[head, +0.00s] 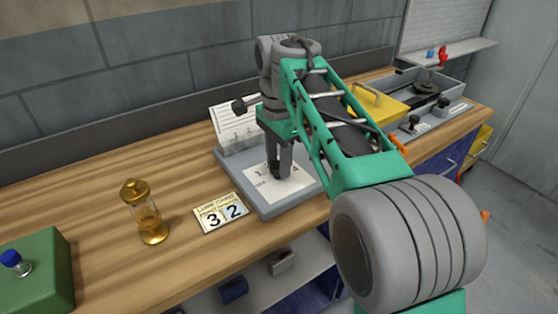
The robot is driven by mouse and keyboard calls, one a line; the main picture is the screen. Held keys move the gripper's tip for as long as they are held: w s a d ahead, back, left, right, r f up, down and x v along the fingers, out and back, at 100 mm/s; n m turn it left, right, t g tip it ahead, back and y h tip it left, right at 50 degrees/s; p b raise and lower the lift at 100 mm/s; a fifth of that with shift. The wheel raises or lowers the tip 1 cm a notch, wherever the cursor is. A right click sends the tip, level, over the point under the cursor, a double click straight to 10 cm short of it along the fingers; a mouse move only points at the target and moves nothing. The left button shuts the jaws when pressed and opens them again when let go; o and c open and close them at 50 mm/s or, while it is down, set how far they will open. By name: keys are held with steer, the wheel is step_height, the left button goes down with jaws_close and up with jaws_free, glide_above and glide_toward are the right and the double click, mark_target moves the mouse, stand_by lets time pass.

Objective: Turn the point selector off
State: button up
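The point selector appears to be the flat grey box (262,203) on the wooden bench, with a white dial plate (294,186) on top. The numerals 1 and 4 show on the plate; its other markings are partly covered. My gripper (279,172) points down over the middle of the plate, with its fingertips at or just above it. A small dark part, perhaps the selector knob (273,172), shows at the fingertips. Its pointer direction is hidden. I cannot tell whether the fingers are open or closed on it.
A yellow-lidded case (380,102) and grey tray (440,84) stand right, behind my arm.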

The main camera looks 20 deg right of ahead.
jaws_close()
steer(key=shift+n, duration=0.3)
steer(key=n+b, duration=0.1)
steer(key=n, duration=1)
steer(key=shift+n, duration=0.3)
steer(key=n, duration=1)
steer(key=shift+n, duration=2.3)
